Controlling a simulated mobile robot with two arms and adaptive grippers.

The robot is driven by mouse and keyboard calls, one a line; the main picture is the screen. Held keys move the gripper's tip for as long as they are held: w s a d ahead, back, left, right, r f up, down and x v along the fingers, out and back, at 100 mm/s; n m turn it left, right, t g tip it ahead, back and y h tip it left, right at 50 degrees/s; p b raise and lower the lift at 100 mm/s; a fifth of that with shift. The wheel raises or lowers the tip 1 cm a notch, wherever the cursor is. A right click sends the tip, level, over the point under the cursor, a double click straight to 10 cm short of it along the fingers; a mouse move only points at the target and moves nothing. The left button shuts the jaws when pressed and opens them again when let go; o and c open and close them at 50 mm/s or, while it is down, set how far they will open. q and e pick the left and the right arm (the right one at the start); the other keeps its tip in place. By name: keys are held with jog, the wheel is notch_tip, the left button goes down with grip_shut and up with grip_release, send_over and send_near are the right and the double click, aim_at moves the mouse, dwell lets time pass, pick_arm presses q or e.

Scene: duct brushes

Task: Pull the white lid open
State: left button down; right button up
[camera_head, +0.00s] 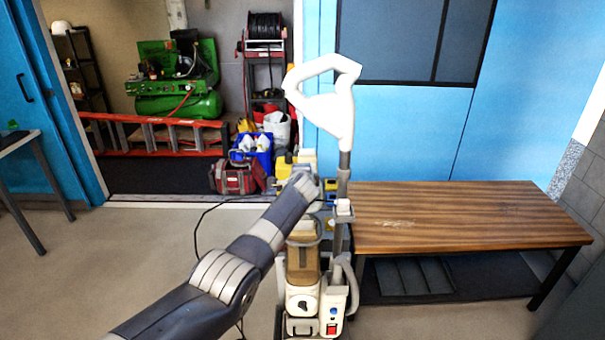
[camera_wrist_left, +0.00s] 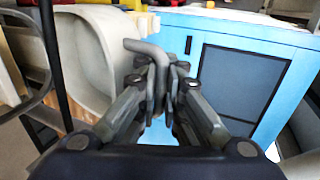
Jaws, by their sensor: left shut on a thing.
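A white upright machine (camera_head: 303,299) with a tall white loop handle (camera_head: 345,110) stands left of the wooden bench. My left arm reaches to its upper part, and the left gripper (camera_head: 307,187) is partly hidden by my own wrist there. In the left wrist view, the gripper (camera_wrist_left: 161,88) is shut on a grey bent handle (camera_wrist_left: 150,48). A large off-white curved shell (camera_wrist_left: 85,60) with a hollow face is just left of the fingers. I cannot tell which white part is the lid, or whether it is open. My right gripper is not in view.
The wooden bench (camera_head: 450,215) stands close on the machine's right. A red bag (camera_head: 237,177), a blue crate (camera_head: 262,157) and a ladder (camera_head: 150,135) lie behind. A dark cable (camera_head: 205,215) hangs left of the machine.

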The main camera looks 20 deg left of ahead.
pick_arm(q)
jog(key=shift+a+r, duration=0.15)
jog(key=shift+a, duration=0.05)
jog(key=c, duration=1.7)
grip_release()
jog(key=shift+s, duration=0.25)
jog(key=v, duration=1.2)
jog(key=shift+d, duration=0.2)
jog(key=shift+r, duration=0.1)
